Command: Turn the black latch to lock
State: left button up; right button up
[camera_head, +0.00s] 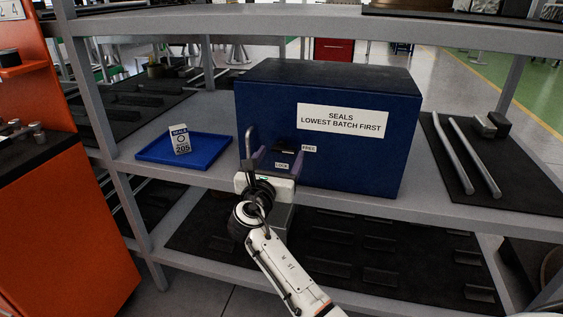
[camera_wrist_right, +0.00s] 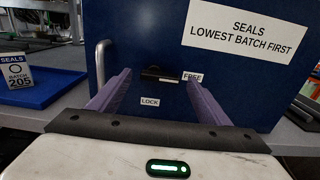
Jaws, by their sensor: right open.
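The black latch (camera_head: 284,149) is on the front of the blue seals box (camera_head: 345,160). In the right wrist view the latch (camera_wrist_right: 160,73) lies about level, its right end toward the FREE label (camera_wrist_right: 193,77). The LOCK label (camera_wrist_right: 150,101) is below it. My right gripper (camera_head: 278,161) is in front of the box, fingers toward it. In the wrist view its two purple fingers (camera_wrist_right: 157,86) are open, one on each side of the latch, with nothing between them; whether they touch it I cannot tell. My left gripper is not in view.
An upright metal handle (camera_head: 248,143) stands on the box front, left of the latch. A blue tray (camera_head: 210,152) with a SEALS 205 packet (camera_head: 181,140) is left of the box. Metal rods (camera_head: 470,160) lie on a dark mat to the right.

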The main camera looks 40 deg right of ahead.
jog(key=shift+x, duration=0.9)
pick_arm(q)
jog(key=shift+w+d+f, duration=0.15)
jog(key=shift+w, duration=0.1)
pick_arm(e)
jog(key=c, duration=1.1)
